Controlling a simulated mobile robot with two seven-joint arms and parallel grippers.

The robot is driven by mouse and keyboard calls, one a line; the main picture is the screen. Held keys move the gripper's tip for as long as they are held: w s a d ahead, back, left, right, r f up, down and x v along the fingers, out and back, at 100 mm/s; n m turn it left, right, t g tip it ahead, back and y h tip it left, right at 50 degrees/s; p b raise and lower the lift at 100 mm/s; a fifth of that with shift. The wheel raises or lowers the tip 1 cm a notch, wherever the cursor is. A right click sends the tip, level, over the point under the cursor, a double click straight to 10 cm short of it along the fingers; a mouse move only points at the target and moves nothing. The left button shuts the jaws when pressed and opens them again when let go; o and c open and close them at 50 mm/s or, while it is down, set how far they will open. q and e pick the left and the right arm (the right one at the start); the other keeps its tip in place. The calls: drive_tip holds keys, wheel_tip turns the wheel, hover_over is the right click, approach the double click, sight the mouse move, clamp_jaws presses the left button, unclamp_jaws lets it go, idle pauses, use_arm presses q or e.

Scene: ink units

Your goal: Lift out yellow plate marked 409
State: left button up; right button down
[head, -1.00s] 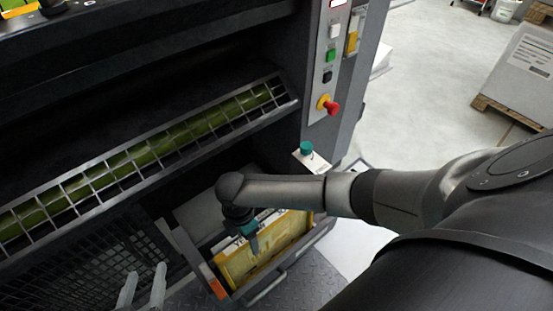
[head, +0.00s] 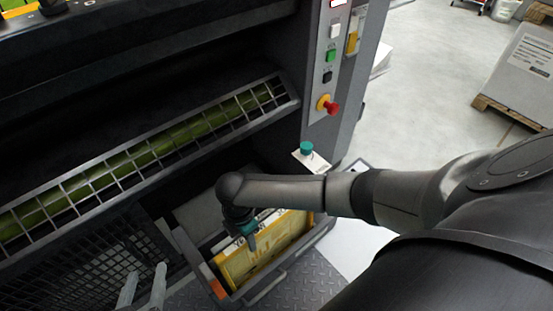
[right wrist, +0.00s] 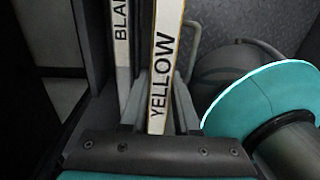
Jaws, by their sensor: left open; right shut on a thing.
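The yellow plate (head: 265,252) stands upright in an open drawer (head: 279,278) low on the press. In the right wrist view its edge (right wrist: 165,60) reads "YELLOW"; no number 409 is legible. My right gripper (head: 250,240) reaches down over the drawer and is shut on the plate's top edge; it also shows in the right wrist view (right wrist: 158,125). A plate edge marked "BLA..." (right wrist: 122,50) stands beside it, the rest of its word cut off. My left gripper (head: 143,285) is open and empty at the lower left, apart from the plate.
A guarded green roller (head: 150,150) runs above the drawer. A control panel with a red stop knob (head: 332,107) is on the press's right post. A pallet (head: 508,112) stands at the right.

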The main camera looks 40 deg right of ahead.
drive_tip(key=shift+r+p, duration=0.3)
drive_tip(key=shift+p, duration=0.05)
drive_tip(key=shift+r+p, duration=1.15)
drive_tip(key=shift+p, duration=0.1)
use_arm(q)
drive_tip(key=s+a+f+g+y+p, duration=0.35)
drive_tip(key=s+a+g, duration=0.25)
drive_tip(key=a+g, duration=0.2)
use_arm(e)
wheel_tip(320, 180, up, 3)
wheel_tip(320, 180, up, 5)
drive_tip(key=p, duration=0.5)
use_arm(q)
drive_tip(key=s+a+f+g, duration=0.1)
drive_tip(key=s+f, duration=0.3)
drive_tip(key=f, duration=0.8)
drive_tip(key=shift+s+a+f+y, duration=0.15)
drive_tip(key=shift+a+f+y, duration=0.2)
drive_tip(key=shift+y, duration=0.1)
